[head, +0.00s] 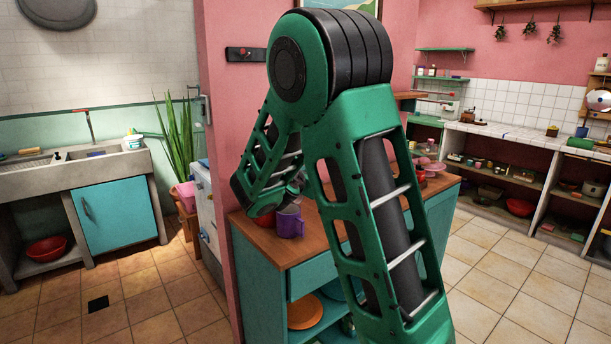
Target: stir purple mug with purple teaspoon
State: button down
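The purple mug (290,222) stands upright on the wooden top of the teal cabinet (262,236), left of my large green arm link. My gripper (294,187) shows only as a small dark and grey part just above the mug, mostly hidden behind my arm. I cannot tell whether its fingers are open or shut, or whether it touches the mug. I cannot make out the purple teaspoon.
A red item (265,220) sits just left of the mug. Red and pink dishes (432,168) stand on the same top to the right, partly behind my arm. An orange plate (304,312) lies on the shelf below. A pink wall end stands close at the left.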

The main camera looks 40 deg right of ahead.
dwell(0.3)
jog(key=shift+r, duration=2.5)
